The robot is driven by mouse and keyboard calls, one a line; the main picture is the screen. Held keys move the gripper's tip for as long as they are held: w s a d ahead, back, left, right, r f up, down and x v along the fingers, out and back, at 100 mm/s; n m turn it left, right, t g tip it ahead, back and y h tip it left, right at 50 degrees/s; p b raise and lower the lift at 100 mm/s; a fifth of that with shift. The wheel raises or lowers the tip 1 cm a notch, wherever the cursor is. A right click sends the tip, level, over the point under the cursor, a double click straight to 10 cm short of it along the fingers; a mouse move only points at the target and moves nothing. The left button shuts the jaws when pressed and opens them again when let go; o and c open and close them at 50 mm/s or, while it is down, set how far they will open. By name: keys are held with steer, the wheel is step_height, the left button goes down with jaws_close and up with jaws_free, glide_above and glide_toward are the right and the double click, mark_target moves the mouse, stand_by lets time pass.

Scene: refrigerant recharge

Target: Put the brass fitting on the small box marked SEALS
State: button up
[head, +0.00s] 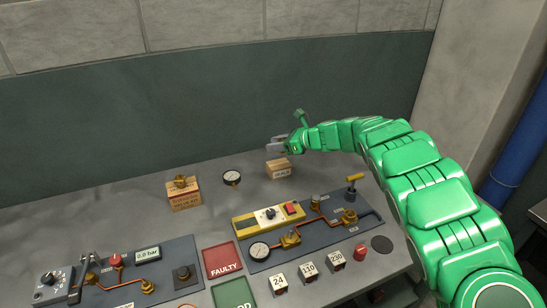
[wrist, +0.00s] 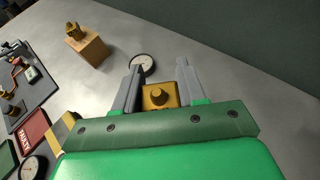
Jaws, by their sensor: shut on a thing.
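A brass fitting (wrist: 158,96) shows between the two grey fingers of my gripper (wrist: 160,72) in the wrist view, and the fingers are shut on it. In the head view my gripper (head: 277,143) is just above the small cardboard box marked SEALS (head: 279,169) at the back of the bench. The held fitting is hard to make out there, and I cannot tell whether it touches the box. The SEALS box is not clearly visible in the wrist view.
A larger cardboard box (head: 185,198) stands to the left with another brass piece (head: 180,182) on top. A round gauge (head: 231,177) lies between the boxes. Dark panels with pipes and valves (head: 310,229) and a red FAULTY tray (head: 222,261) are nearer. The back wall is close.

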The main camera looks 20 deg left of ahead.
glide_above(274, 162)
steer(key=shift+s+f, duration=0.1)
steer(key=shift+f, duration=2.75)
steer(key=shift+a+f, duration=0.1)
steer(key=shift+f, duration=1.4)
steer(key=shift+f, duration=0.2)
steer(key=o, duration=1.1)
steer(key=shift+r, duration=0.1)
steer(key=shift+r, duration=0.1)
steer(key=v, duration=1.2)
